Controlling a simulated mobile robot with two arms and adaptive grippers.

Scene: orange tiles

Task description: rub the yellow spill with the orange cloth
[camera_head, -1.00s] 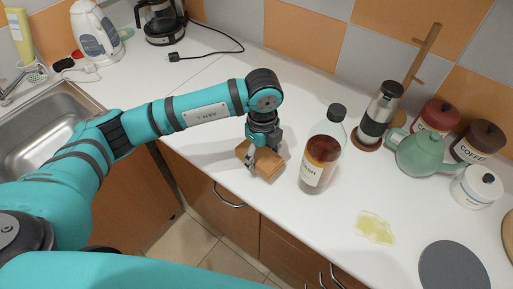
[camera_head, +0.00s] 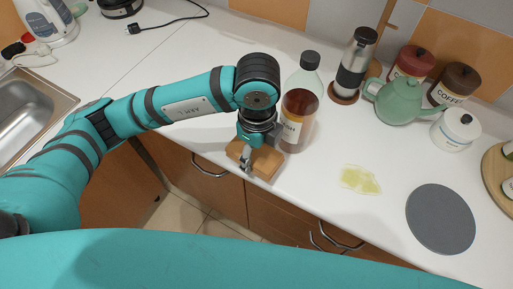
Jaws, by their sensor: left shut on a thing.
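The orange cloth (camera_head: 266,164) is a folded, brown-orange block near the counter's front edge. My left gripper (camera_head: 247,163) points down onto it and is shut on it. The yellow spill (camera_head: 361,180) is a pale, irregular patch on the white counter, to the right of the cloth and apart from it. My right gripper is not in view.
A bottle of brown liquid (camera_head: 298,118) stands just behind the cloth. A grey round mat (camera_head: 440,218) lies right of the spill. A green teapot (camera_head: 397,101), steel grinder (camera_head: 356,62) and canisters (camera_head: 456,129) stand behind. The counter between cloth and spill is clear.

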